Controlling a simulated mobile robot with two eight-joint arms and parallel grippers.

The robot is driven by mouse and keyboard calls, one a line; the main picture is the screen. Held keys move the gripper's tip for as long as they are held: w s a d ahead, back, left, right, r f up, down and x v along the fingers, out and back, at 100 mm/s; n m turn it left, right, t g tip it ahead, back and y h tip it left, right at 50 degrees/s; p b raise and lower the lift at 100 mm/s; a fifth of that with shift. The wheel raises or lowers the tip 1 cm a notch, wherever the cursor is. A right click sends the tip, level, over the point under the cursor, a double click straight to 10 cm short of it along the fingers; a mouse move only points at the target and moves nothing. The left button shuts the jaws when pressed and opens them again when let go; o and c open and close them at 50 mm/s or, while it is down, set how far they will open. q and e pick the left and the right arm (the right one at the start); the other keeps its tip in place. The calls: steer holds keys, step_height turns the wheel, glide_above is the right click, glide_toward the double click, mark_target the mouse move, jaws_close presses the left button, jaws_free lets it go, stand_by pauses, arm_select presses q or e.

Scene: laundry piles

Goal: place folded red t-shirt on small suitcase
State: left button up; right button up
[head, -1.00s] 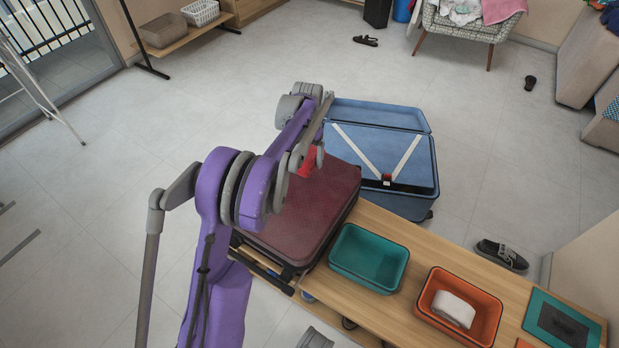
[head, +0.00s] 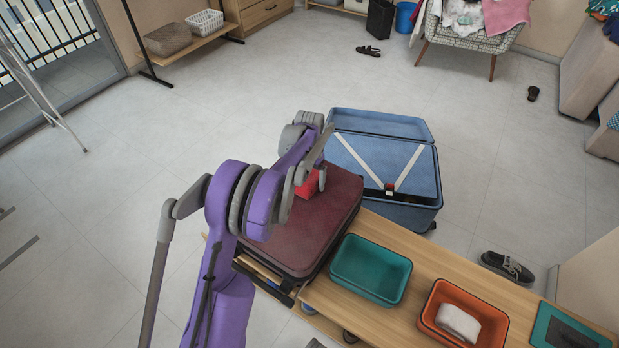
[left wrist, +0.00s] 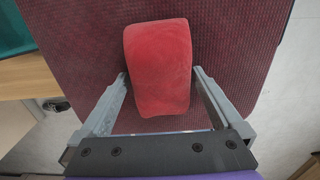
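The folded red t-shirt (left wrist: 158,66) is a small rounded bundle lying on the ribbed dark red top of the small suitcase (left wrist: 235,50). In the head view, the t-shirt (head: 308,187) shows partly behind my left arm, over the far part of the suitcase lid (head: 318,222). The suitcase is closed and lies flat at the bench's left end. My left gripper (left wrist: 160,72) has its two fingers spread on either side of the t-shirt, with narrow gaps at the tips. It also shows in the head view (head: 311,181). My right gripper is out of view.
An open blue suitcase (head: 385,165) with white straps stands behind the small one. On the wooden bench (head: 408,298) are a teal bin (head: 370,270) and an orange bin (head: 437,315) holding a white cloth. A dark shoe (head: 507,266) lies on the floor at right.

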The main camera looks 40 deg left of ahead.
mark_target(309, 176)
arm_select(q)
step_height(309, 176, up, 12)
steer(key=p, duration=0.3)
steer(key=s+d+r+t, duration=0.1)
steer(key=s+d+r, duration=0.2)
steer(key=d, duration=0.3)
steer(key=s+d+r, duration=0.2)
steer(key=s+d, duration=0.1)
steer(key=d, duration=0.2)
steer(key=s+d+f+t, duration=0.1)
steer(key=s+d+f, duration=0.1)
steer(key=s+d, duration=0.5)
steer(key=s+d+f+m+t, duration=0.1)
steer(key=s+d, duration=0.6)
steer(key=s, duration=0.8)
steer(key=shift+f+t, duration=0.8)
steer(key=shift+f, duration=0.15)
